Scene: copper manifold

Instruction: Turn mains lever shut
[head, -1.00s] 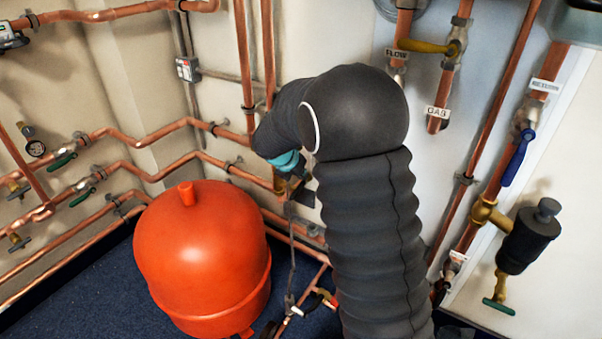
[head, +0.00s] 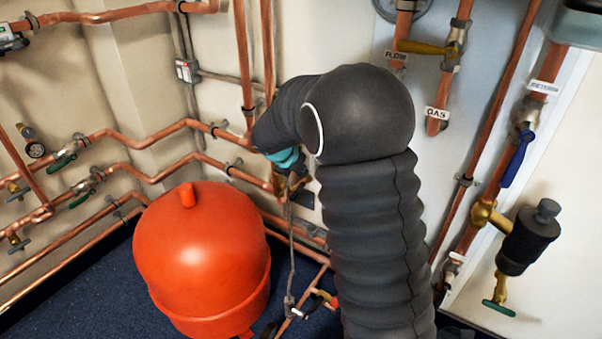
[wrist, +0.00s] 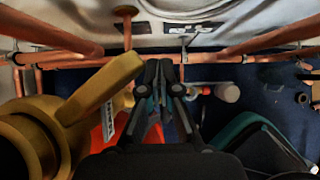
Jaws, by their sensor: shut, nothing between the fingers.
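In the wrist view, a thick yellow lever (wrist: 103,88) slants up to the right from a round brass valve body (wrist: 32,140) at the left. I take it for the mains lever, but cannot read a label that confirms this. My gripper (wrist: 160,72) is shut and empty, with its dark fingers together just right of the lever's tip. Whether they touch the lever, I cannot tell. A small white tag (wrist: 108,120) hangs below the lever. In the head view my arm hides the lever and the fingers.
A red tank (head: 203,262) stands on the blue floor left of my arm. Copper pipes (head: 150,172) run along the walls. At the right are a yellow lever (head: 425,48) by the gas pipe, a blue lever (head: 517,160) and a black-bodied fitting (head: 528,238).

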